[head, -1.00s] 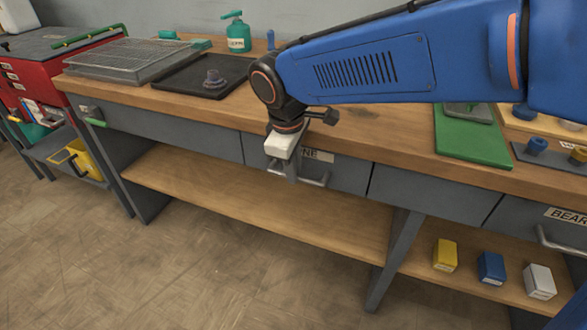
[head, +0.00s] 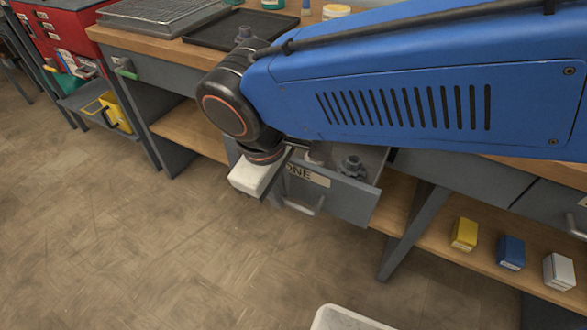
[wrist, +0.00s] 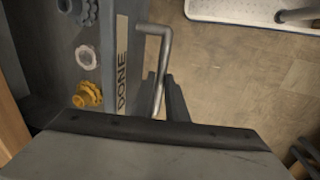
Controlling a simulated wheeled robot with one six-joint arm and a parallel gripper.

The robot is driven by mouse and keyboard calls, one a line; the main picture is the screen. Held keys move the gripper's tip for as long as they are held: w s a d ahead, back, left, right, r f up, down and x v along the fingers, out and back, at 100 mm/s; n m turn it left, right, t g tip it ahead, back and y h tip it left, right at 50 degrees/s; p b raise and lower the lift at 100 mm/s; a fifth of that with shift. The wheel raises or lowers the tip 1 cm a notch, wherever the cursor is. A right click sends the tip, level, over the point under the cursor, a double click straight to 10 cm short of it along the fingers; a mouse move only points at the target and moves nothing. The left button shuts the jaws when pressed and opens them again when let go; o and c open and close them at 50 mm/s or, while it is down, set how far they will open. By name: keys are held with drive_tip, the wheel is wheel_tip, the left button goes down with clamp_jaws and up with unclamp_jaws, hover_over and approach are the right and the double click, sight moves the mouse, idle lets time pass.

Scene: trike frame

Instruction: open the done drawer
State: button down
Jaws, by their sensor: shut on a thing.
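The done drawer (head: 345,203) is pulled out from under the workbench, with its label partly hidden by my arm in the head view. The full DONE label (wrist: 122,62) shows in the wrist view. My gripper (wrist: 167,100) is shut on the drawer's bar handle (wrist: 164,52), at its lower part in that view. In the head view the fingers are mostly hidden behind the pale gripper body. Inside the drawer lie a yellow gear-like part (wrist: 88,95), a white ring-like part (wrist: 87,57) and a blue-grey part (wrist: 80,10).
A white tray (head: 345,319) is on the floor side in front of the drawer. The wooden lower shelf (head: 440,235) holds yellow (head: 465,235), blue (head: 511,252) and white (head: 559,271) boxes. A black tray (head: 262,22) lies on the bench. The floor at left is clear.

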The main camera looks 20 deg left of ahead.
drive_tip(key=shift+s+a, duration=0.15)
drive_tip(key=shift+s, duration=1.65)
drive_tip(key=c, duration=1.8)
unclamp_jaws()
drive_tip(key=shift+o, duration=0.2)
drive_tip(key=shift+r, duration=0.1)
drive_tip(key=s+r, duration=0.3)
drive_tip(key=r, duration=1.4)
drive_tip(key=shift+s, duration=0.2)
drive_tip(key=shift+a, duration=0.1)
